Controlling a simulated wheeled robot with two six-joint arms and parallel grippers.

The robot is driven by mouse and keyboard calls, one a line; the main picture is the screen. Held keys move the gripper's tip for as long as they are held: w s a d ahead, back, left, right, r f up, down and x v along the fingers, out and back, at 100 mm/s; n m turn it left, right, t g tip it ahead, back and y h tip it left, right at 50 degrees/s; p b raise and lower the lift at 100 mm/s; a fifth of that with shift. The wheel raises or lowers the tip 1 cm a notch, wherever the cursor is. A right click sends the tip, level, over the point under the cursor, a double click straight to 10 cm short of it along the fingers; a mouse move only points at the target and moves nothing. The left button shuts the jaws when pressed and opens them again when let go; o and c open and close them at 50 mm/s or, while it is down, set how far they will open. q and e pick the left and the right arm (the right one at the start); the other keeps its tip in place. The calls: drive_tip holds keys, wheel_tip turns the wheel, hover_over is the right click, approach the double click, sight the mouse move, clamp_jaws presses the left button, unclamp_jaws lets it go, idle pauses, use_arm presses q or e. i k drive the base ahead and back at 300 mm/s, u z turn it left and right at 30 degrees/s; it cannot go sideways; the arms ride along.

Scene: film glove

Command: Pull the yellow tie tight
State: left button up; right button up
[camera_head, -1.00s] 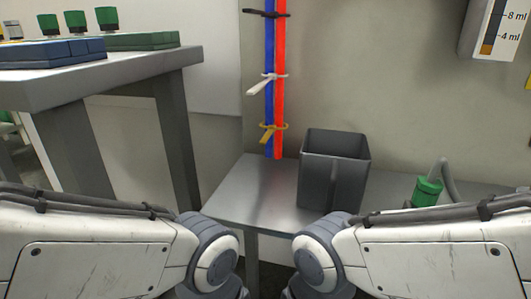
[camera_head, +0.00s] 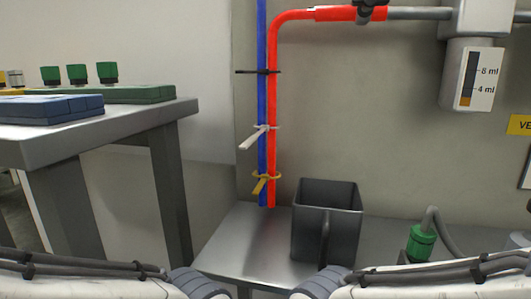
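The yellow tie (camera_head: 262,183) is the lowest of three ties around a blue hose (camera_head: 262,100) and a red hose (camera_head: 271,105) that run down the wall side by side. Its loose tail points down and to the left. A white tie (camera_head: 258,136) sits above it, its tail also pointing down-left. A black tie (camera_head: 262,71) is higher up. My two arms show at the bottom left and bottom right, well below the ties. Both grippers are out of view.
A dark grey bin (camera_head: 327,220) stands on a metal table (camera_head: 238,245), right of the hoses. A green-capped item (camera_head: 421,243) is further right. A higher table (camera_head: 95,125) with blue and green trays stands left. A gauge (camera_head: 472,80) hangs upper right.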

sight(258, 188)
drive_tip(key=z, duration=1.8)
drive_tip(key=k, duration=0.9)
drive_tip(key=u, duration=1.55)
drive_tip(key=k, duration=0.3)
drive_tip(key=z, duration=0.2)
drive_tip(key=i, duration=0.2)
drive_tip(key=z, duration=0.05)
